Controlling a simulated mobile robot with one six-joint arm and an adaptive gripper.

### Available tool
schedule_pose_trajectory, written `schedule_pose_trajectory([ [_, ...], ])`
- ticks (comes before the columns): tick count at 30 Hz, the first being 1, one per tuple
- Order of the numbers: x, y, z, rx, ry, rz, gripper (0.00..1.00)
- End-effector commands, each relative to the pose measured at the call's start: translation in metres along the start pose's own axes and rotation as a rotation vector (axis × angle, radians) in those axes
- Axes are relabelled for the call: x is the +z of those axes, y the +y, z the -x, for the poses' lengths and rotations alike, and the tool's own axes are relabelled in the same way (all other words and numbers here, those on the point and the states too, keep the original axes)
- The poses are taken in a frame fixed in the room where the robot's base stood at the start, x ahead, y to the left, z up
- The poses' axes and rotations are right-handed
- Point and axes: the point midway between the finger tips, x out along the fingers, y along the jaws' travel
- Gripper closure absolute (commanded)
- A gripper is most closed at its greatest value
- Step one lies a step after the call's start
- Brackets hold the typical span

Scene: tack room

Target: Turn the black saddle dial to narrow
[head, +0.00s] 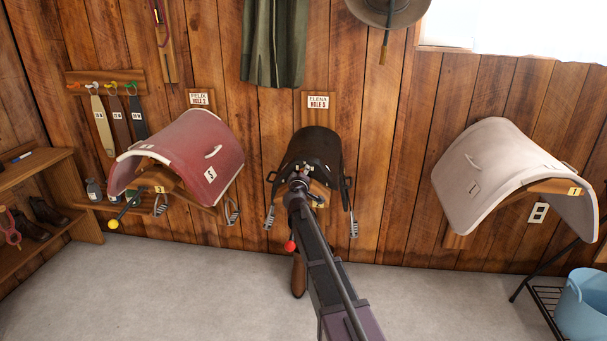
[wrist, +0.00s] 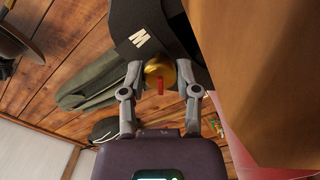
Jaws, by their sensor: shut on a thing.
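The black saddle (head: 320,143) sits on a wall rack at the middle of the head view, under a sign reading ELENA. My gripper (head: 301,181) is at its front, and my arm covers part of it. In the wrist view, my gripper (wrist: 161,80) has its two fingers on either side of a round brass dial (wrist: 157,70) and is shut on it. A red mark (wrist: 160,86) shows on the dial. A white letter M (wrist: 143,38) is on the black surface beside the dial. The dial is hidden in the head view.
A red saddle (head: 190,150) hangs at left and a pale saddle (head: 500,170) at right. Stirrups (head: 353,224) hang beside the black saddle. A brown surface (wrist: 260,70) fills the wrist view's right side. A blue bucket (head: 585,305) stands at lower right.

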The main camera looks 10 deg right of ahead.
Motion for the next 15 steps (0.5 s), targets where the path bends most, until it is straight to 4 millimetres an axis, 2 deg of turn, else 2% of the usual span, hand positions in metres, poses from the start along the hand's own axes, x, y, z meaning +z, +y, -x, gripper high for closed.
schedule_pose_trajectory([
  [6,-0.0005,-0.0001,-0.0013,0.000,0.001,0.069,1.00],
  [14,-0.0006,-0.0001,-0.0013,0.000,0.001,0.069,1.00],
  [15,-0.0006,-0.0001,-0.0014,0.000,0.001,0.069,0.50],
])
